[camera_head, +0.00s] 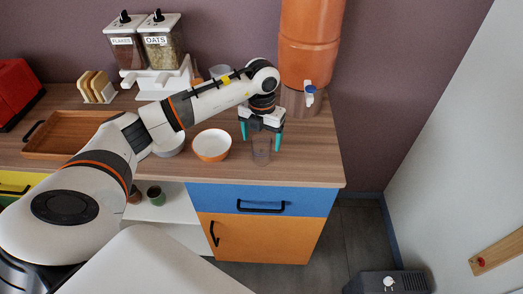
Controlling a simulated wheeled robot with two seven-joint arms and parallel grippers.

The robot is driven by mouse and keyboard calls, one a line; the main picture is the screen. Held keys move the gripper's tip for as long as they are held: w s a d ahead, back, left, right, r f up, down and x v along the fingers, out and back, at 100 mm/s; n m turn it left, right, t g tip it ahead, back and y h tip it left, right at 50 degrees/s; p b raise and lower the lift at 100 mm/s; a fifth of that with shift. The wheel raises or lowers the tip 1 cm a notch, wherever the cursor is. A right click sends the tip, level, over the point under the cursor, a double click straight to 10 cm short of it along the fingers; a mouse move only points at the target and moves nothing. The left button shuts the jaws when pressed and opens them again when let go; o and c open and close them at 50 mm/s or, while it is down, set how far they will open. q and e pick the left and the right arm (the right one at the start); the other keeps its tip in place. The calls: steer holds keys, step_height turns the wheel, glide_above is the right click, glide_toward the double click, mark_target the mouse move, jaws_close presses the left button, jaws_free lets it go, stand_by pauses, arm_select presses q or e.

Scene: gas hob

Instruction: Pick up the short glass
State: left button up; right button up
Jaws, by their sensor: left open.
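The short glass (261,156) is clear and stands upright on the wooden counter near its front edge. My left gripper (262,140) points down from above, with its two teal fingers spread. The fingertips appear at about the height of the glass's rim, one to each side in the picture. I cannot tell whether they touch the glass. My left arm reaches in from the left across the counter. My right gripper is out of view.
An orange-and-white bowl (211,145) stands just left of the glass. A terracotta dispenser (311,45) with a tap (310,95) stands behind and right. A wooden tray (62,135) lies at left. The counter right of the glass is clear to its edge.

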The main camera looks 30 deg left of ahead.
mark_target(262, 147)
arm_select(q)
steer(key=shift+f+p, duration=0.65)
steer(key=shift+f, duration=1.65)
steer(key=shift+w, duration=0.1)
steer(key=c, duration=1.2)
